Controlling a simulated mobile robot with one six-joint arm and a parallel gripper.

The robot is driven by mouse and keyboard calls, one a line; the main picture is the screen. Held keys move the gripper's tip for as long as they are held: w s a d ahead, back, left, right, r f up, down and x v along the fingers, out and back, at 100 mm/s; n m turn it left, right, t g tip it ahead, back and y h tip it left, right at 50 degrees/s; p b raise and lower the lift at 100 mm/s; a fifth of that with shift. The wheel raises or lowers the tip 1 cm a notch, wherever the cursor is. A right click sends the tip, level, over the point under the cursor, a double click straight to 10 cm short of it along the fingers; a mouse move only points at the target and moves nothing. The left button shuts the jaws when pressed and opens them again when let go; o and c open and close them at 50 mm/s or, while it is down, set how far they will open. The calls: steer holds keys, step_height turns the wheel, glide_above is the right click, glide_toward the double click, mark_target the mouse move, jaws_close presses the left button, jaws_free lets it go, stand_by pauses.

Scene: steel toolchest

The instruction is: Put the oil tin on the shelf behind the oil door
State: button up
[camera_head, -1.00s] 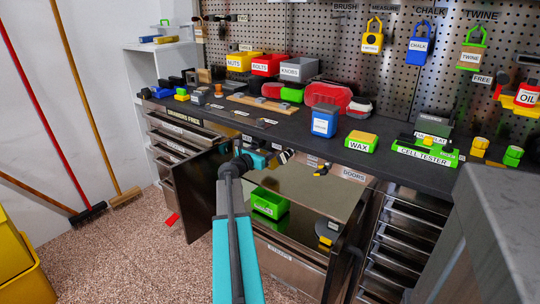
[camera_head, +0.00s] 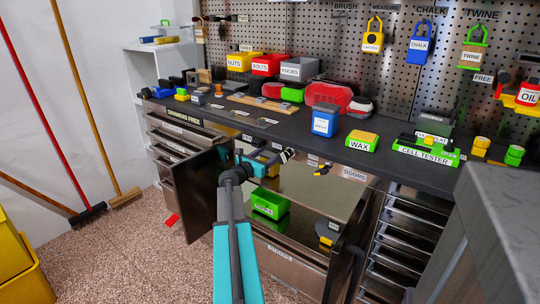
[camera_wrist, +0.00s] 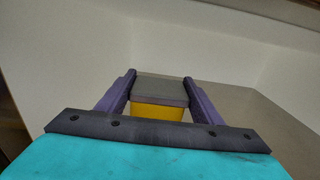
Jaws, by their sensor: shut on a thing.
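My gripper (camera_head: 272,160) is at the open cabinet under the workbench, in the upper left of its opening. In the wrist view its two purple fingers (camera_wrist: 158,98) are shut on a yellow tin with a grey top (camera_wrist: 158,113), which looks like the oil tin; no label shows on it. The cabinet's left door (camera_head: 212,195) stands open, dark and swung out to the left. A right door (camera_head: 345,262) also stands open. The shelf inside (camera_head: 318,195) shows as a flat greyish board. I cannot read which door is the oil door.
A green box (camera_head: 268,203) and a grey and yellow item (camera_head: 328,232) sit lower in the cabinet. The bench edge runs just above my gripper. A red and yellow container labelled OIL (camera_head: 527,97) hangs at the far right. Drawers (camera_head: 405,235) stand to the right.

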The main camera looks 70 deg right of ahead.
steer(key=shift+f, duration=0.1)
steer(key=o, duration=1.3)
steer(key=v, duration=1.2)
steer(key=shift+p, duration=0.4)
